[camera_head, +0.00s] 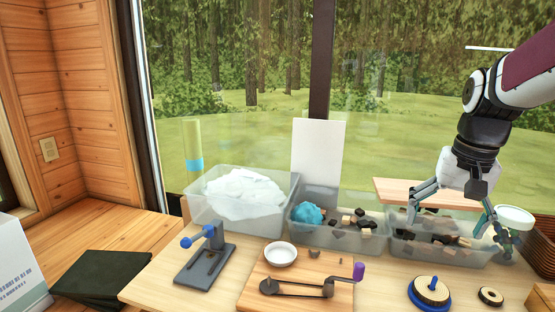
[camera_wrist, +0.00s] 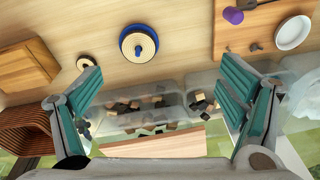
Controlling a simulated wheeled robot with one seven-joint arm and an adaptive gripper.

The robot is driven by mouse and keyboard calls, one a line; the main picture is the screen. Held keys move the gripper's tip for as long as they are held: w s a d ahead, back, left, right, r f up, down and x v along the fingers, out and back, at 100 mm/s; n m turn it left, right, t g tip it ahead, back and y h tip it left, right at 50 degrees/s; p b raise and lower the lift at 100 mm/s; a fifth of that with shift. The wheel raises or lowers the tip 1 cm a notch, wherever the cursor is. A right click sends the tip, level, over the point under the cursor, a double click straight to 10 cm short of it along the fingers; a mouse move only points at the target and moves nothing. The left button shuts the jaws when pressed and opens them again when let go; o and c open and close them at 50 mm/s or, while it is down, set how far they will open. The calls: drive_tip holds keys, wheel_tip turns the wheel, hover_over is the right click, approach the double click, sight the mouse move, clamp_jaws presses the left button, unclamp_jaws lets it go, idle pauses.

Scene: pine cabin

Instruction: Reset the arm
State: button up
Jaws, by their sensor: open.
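My gripper (camera_head: 452,212) is at the right of the head view, pointing down above the right clear bin (camera_head: 480,256). Its fingers are spread wide and nothing is between them. In the wrist view my gripper (camera_wrist: 160,98) shows two teal finger pads far apart, with dark and tan blocks in the bins beyond them. The arm comes in from the upper right of the head view.
A wooden table holds a bin of white material (camera_head: 240,192), a middle bin with a blue lump (camera_head: 308,213), a lever device (camera_head: 205,258), a board with a white bowl (camera_head: 281,254), and a blue-based disc (camera_head: 430,292). A white-lidded jar (camera_head: 515,217) stands close right of the gripper.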

drive_tip(key=s+a+n+t, duration=0.2)
drive_tip(key=s+a, duration=0.3)
drive_tip(key=s, duration=0.3)
drive_tip(key=s+a+n+t, duration=0.2)
drive_tip(key=s+a+n, duration=0.1)
drive_tip(key=s+a, duration=0.3)
drive_tip(key=s, duration=0.2)
drive_tip(key=shift+s+a+r, duration=0.15)
drive_tip(key=shift+s+r, duration=0.2)
drive_tip(key=shift+s, duration=0.05)
drive_tip(key=shift+s+a+r, duration=0.15)
drive_tip(key=shift+s+a, duration=0.05)
drive_tip(key=shift+a, duration=0.2)
drive_tip(key=shift+s+a+r, duration=0.15)
drive_tip(key=shift+a, duration=0.25)
